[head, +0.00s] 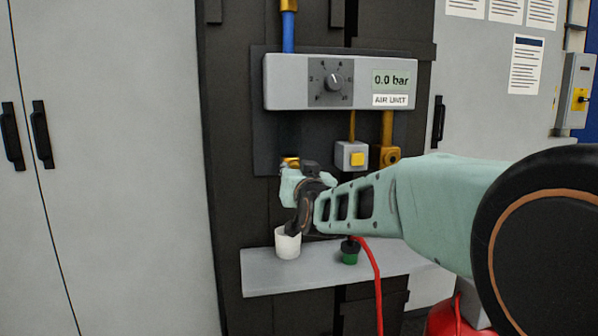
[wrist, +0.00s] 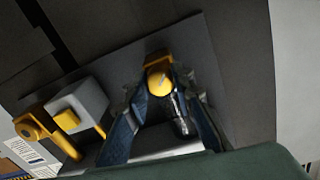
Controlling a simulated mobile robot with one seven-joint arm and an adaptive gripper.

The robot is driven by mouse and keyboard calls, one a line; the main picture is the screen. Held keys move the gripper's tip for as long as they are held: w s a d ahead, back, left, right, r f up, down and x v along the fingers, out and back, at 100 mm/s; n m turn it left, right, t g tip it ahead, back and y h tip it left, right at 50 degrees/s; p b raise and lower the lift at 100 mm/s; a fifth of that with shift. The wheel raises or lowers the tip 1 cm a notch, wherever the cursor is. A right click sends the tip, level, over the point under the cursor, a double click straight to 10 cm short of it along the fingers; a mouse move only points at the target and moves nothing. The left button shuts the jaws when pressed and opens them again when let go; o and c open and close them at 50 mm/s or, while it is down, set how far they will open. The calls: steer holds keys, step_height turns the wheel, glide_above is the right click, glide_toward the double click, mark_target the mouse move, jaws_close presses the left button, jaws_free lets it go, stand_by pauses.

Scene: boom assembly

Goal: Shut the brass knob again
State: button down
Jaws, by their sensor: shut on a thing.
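The brass knob (wrist: 159,80) sits between the fingertips of my gripper (wrist: 160,88) in the wrist view, and my gripper is shut on it. A dark, shiny cylindrical part (wrist: 181,116) shows beside the knob, between the fingers. In the head view, only a brass edge (head: 290,161) shows just above my gripper (head: 292,178); my gripper hides the rest. The grey air unit (head: 290,84) above has a dial (head: 334,83) and a display (head: 391,80) reading 0.0 bar.
A yellow button on a white box (head: 351,158) and a brass fitting (head: 387,157) are to the right of my gripper. Below, a grey shelf (head: 262,281) carries a white cup (head: 287,244) and a green-based piece (head: 350,252). A red hose (head: 374,270) hangs nearby.

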steer(key=c, duration=1.7)
jaws_free()
steer(key=shift+o, duration=0.2)
steer(key=shift+r, duration=0.1)
step_height(320, 180, up, 10)
steer(key=shift+f, duration=0.1)
